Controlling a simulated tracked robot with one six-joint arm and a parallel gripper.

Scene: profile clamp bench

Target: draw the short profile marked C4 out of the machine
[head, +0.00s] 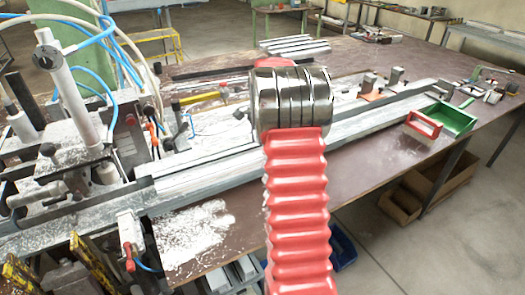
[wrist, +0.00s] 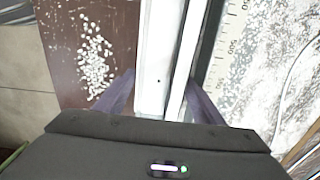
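In the wrist view a pale white profile (wrist: 155,40) runs up the picture, with a small dark hole in its face and a narrower strip along its right side. No C4 mark is legible. My gripper (wrist: 160,80) has its two dark fingers apart, one on each side of the profile and strip. I see no firm contact, and the depth of the fingers is unclear. In the head view my red arm and its metal joint hide the gripper. The machine (head: 75,150) stands at the left, with long pale profiles (head: 205,172) running from it to the right.
A ruled scale (wrist: 232,45) lies right of the profile in the wrist view. White chips (wrist: 95,60) litter the brown table (head: 365,158). A green and red box (head: 455,118) stands near the table's right edge. Blue hoses (head: 90,40) hang around the machine.

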